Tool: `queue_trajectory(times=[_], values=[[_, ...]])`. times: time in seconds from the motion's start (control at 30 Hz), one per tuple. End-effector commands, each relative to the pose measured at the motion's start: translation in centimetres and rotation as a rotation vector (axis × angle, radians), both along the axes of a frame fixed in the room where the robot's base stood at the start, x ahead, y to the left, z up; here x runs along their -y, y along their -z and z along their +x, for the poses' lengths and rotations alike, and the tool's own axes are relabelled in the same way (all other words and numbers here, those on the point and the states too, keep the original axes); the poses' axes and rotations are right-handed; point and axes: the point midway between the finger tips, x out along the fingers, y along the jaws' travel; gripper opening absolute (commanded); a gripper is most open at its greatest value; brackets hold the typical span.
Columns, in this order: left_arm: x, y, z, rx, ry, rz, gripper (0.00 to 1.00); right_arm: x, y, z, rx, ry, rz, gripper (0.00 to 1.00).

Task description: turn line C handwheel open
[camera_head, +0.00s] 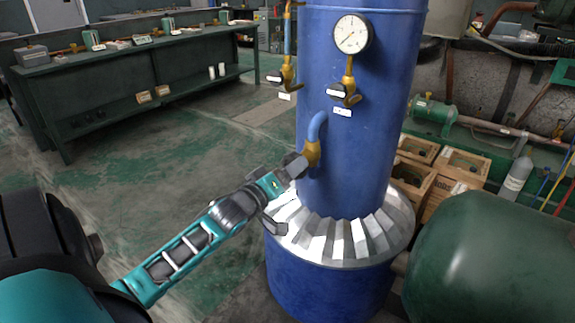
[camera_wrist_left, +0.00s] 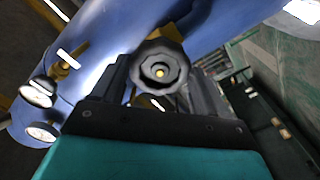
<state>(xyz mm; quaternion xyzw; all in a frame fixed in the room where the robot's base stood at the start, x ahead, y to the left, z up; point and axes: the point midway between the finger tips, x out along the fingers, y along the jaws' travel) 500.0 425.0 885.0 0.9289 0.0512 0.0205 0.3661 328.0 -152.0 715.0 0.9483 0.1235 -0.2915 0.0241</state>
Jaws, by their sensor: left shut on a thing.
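In the head view my left gripper (camera_head: 291,168) is at a brass valve (camera_head: 312,153) on the front of the blue tank (camera_head: 345,175), under a bent blue pipe (camera_head: 317,126). The gripper is shut on this handwheel and mostly hides it there. I cannot read a line letter on this valve. My right gripper is in neither view.
Two brass valves with dark handles, one on the left (camera_head: 283,77) and one on the right (camera_head: 344,94), sit higher on the tank. A round gauge (camera_head: 351,34) is above the right one. A green tank (camera_head: 490,262) stands at right. Open floor (camera_head: 170,150) lies at left.

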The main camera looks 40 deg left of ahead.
Motion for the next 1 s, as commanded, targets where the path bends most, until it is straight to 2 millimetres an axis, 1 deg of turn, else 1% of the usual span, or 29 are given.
queue_trajectory(times=[0.03,0.2,0.37,0.6,0.73,1.0], values=[[0.1,-0.2,0.0,0.001,0.001,-0.037,0.37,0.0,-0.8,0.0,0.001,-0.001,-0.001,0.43],[0.1,-0.1,0.0,0.013,0.001,-0.145,0.37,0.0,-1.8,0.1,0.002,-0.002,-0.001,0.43],[0.1,0.1,0.0,0.019,0.002,-0.189,0.37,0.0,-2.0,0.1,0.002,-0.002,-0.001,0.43],[0.2,0.1,0.0,0.019,0.002,-0.189,0.37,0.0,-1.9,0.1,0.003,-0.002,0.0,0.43],[0.2,-0.1,0.0,0.021,0.002,-0.226,0.37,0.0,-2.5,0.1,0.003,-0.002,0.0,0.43],[0.2,-0.1,0.0,0.047,0.002,-0.469,0.37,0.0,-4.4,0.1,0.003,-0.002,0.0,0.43]])
